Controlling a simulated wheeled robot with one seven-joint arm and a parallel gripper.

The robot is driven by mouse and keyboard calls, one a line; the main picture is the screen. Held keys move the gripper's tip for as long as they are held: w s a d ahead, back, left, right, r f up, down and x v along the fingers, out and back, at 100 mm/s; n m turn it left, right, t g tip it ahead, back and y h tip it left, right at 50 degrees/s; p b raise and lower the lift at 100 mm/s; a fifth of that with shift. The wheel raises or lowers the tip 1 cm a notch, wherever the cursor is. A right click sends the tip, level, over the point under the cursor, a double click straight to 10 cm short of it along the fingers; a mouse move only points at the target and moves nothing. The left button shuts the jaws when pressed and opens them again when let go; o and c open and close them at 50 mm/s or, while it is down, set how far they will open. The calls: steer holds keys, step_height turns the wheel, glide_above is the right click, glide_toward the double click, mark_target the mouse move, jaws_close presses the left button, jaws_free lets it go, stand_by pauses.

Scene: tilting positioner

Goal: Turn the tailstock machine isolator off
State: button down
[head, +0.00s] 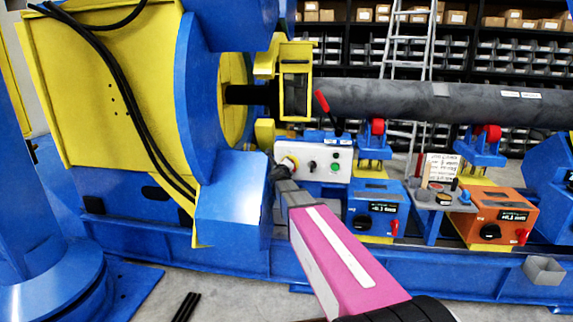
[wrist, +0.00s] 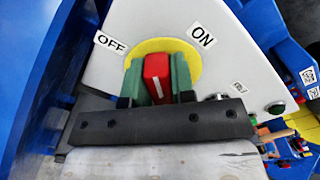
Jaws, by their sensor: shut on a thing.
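The tailstock isolator has a red handle (wrist: 157,66) on a round yellow plate (wrist: 190,58) in the wrist view. An OFF label (wrist: 110,42) is up and left of it, and an ON label (wrist: 202,36) is up and right. The handle points up in the picture, between the two labels. My gripper (wrist: 156,78) has green fingers on both sides of the handle and is shut on it. In the head view my gripper (head: 281,172) reaches the left end of the white control box (head: 312,176), where it hides most of the isolator.
The white box also bears a black knob (head: 312,166) and a green button (head: 335,166). A large blue and yellow positioner (head: 120,100) stands close on the left. A long grey shaft (head: 430,103) runs above. Blue (head: 366,225) and orange (head: 480,232) units stand to the right.

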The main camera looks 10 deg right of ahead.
steer(key=n, duration=0.4)
steer(key=shift+a+f+n, duration=0.2)
steer(key=shift+f+n, duration=0.1)
steer(key=shift+f, duration=0.05)
steer(key=shift+f+n, duration=0.15)
steer(key=shift+n, duration=0.75)
steer(key=shift+f+n, duration=0.15)
steer(key=shift+n, duration=0.75)
steer(key=c, duration=1)
jaws_free()
steer(key=shift+o, duration=0.2)
steer(key=v, duration=1)
steer(key=shift+s+a, duration=0.15)
steer(key=shift+s, duration=0.2)
